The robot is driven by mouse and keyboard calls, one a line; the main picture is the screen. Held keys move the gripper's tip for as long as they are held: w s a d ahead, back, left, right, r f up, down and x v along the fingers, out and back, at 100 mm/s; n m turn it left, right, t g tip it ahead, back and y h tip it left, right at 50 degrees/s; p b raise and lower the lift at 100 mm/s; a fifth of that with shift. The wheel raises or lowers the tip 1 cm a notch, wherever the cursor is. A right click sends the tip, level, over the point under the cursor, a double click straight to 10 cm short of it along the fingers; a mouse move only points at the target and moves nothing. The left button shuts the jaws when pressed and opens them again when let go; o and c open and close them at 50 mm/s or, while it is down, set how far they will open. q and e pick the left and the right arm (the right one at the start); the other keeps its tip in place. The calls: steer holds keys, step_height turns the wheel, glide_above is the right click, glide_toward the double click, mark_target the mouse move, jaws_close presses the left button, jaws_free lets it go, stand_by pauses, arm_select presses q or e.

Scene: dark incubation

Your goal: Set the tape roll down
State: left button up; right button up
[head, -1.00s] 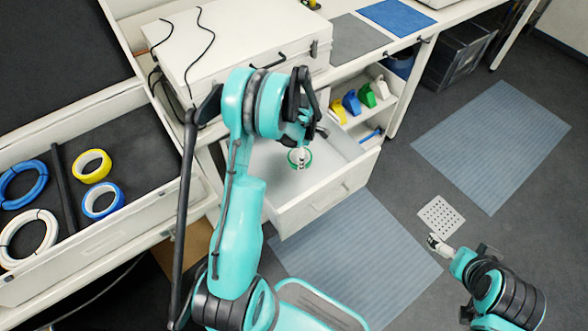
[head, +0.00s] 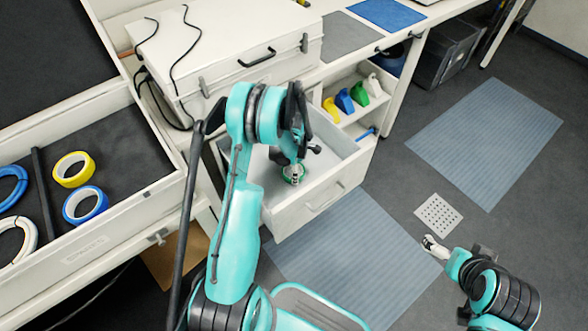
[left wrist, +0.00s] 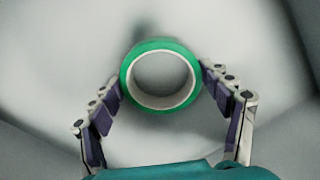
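The green tape roll (left wrist: 126,72) is between the fingers of my left gripper (left wrist: 161,80), which touch it on both sides in the left wrist view. In the head view, my left gripper (head: 293,168) reaches down into the open white drawer (head: 323,164) with the roll (head: 291,180) at its tips, over the drawer floor. Whether the roll touches the floor cannot be told. My right gripper (head: 434,246) is low at the right, away from the drawer, with nothing visible in it; its finger gap is too small to judge.
The drawer walls surround my left gripper. A shelf (head: 357,119) with yellow, blue, green and white items stands behind it. A white case (head: 225,55) sits on the bench. Yellow (head: 73,169) and blue (head: 86,205) rolls lie in the left tray. The drawer floor looks otherwise clear.

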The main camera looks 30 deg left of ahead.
arm_select(q)
steer(key=o, duration=0.3)
steer(key=s+d+r+m+t+p, duration=0.1)
steer(key=s+d+r+m+p, duration=0.15)
steer(key=r, duration=0.65)
steer(key=s+d+r+m+t+p, duration=0.1)
steer(key=d+r+m, duration=0.25)
steer(key=r, duration=0.65)
steer(key=s+d+r+m+t+p, duration=0.15)
steer(key=r+m, duration=0.25)
steer(key=r, duration=0.5)
steer(key=s+d+r+m+t, duration=0.2)
steer(key=s+d+r+m, duration=0.1)
steer(key=s+m, duration=0.4)
steer(key=s+d+r+m+t, duration=0.1)
steer(key=s+d+r+m, duration=0.2)
steer(key=s+d+m, duration=0.2)
steer(key=s+m, duration=0.2)
steer(key=shift+m+t, duration=0.35)
steer(key=shift+m, duration=0.05)
steer(key=shift+s, duration=0.1)
